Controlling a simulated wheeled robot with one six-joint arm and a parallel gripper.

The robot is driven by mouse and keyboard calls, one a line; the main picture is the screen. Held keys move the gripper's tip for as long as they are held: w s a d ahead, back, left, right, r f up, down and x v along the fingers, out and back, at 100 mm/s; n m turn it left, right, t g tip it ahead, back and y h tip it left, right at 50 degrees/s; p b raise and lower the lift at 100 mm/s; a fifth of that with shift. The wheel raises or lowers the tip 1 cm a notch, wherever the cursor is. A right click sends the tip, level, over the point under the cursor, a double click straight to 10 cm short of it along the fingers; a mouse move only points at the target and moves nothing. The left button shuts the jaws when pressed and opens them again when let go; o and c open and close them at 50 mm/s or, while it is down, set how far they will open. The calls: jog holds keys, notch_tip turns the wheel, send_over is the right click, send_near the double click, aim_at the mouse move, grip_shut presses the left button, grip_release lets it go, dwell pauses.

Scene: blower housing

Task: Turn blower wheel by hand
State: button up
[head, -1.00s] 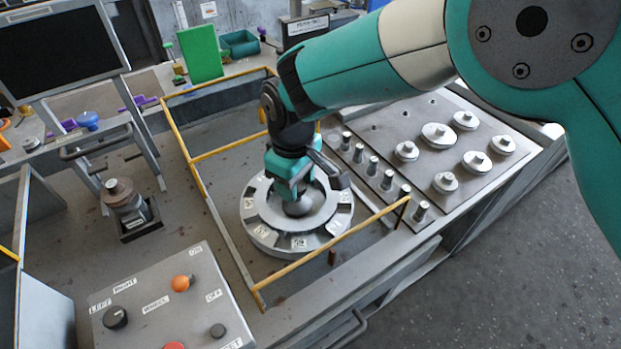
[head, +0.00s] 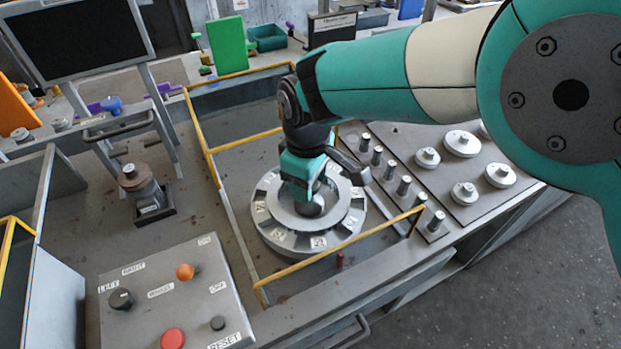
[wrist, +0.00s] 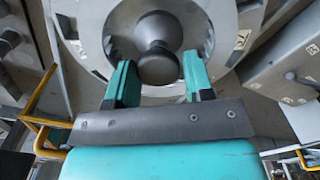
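The blower wheel (head: 275,205) is a round grey disc with labelled segments around its rim, lying flat inside the yellow-railed bay. It also fills the top of the wrist view (wrist: 222,22). A dark rounded knob (wrist: 152,33) stands at its centre. My gripper (head: 308,203) is over the middle of the wheel, pointing down. In the wrist view its two teal fingers (wrist: 158,70) are spread apart, one on each side of the knob's near end, with gaps visible. In the head view the gripper partly hides the wheel's centre.
Yellow rails (head: 335,248) surround the wheel closely. A control panel (head: 165,290) with knobs and buttons is at front left. A plate with several pegs and discs (head: 462,165) lies right. A small motor-like part (head: 140,188) and a monitor (head: 80,32) stand left.

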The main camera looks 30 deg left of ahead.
jog(key=o, duration=0.3)
jog(key=shift+s, duration=0.1)
notch_tip(320, 180, up, 18)
jog(key=b, duration=0.2)
jog(key=shift+f+b, duration=0.25)
jog(key=shift+b, duration=0.15)
